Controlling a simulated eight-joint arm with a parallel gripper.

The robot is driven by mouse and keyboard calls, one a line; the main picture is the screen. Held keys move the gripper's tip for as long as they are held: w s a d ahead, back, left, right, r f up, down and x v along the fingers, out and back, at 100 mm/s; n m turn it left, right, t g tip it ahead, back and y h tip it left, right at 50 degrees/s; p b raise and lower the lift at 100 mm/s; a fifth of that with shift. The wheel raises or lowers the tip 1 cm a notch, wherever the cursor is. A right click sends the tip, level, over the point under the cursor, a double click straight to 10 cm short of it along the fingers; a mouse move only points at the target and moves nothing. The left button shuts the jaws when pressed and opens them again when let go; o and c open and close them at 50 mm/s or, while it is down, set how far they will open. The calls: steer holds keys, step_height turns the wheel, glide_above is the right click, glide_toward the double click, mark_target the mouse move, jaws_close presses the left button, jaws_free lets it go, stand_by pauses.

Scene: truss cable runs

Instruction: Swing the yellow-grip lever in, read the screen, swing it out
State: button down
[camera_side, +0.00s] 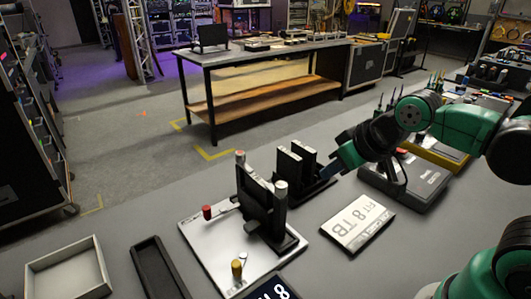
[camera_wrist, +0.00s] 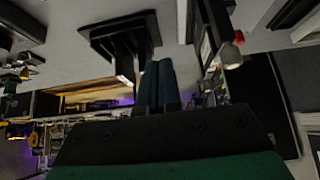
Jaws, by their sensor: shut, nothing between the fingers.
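The yellow-grip lever (camera_side: 237,268) stands at the front of a pale base plate (camera_side: 205,238) in the side view, beside a small pivot. A dark screen (camera_side: 270,290) is at the plate's front corner, cut off by the frame edge; a white "8" shows, the rest is unreadable. A red-grip lever (camera_side: 207,211) sticks out at the plate's left; its red grip (camera_wrist: 239,37) also seems to show in the wrist view. My gripper (camera_side: 330,171) is behind and right of the plate, near a black slotted holder. Its fingers (camera_wrist: 158,66) are together and empty in the wrist view.
A black upright frame (camera_side: 257,205) with pale-topped posts stands on the plate. The black slotted holder (camera_side: 300,165) is just behind it. A white-labelled drive (camera_side: 358,221) lies to the right. A grey tray (camera_side: 65,272) and a black tray (camera_side: 158,270) lie at left.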

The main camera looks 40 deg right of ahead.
step_height(320, 180, up, 4)
steer(key=w+a+m+g+y, duration=0.3)
steer(key=a+m+g, duration=0.4)
steer(key=a+m, duration=0.75)
steer(key=f+m, duration=0.1)
steer(key=d+f+m, duration=0.1)
steer(key=f, duration=0.1)
steer(key=d+f+m, duration=0.1)
steer(key=f+m, duration=0.1)
steer(key=shift+s+f, duration=0.25)
steer(key=x, duration=1)
steer(key=shift+d, duration=0.15)
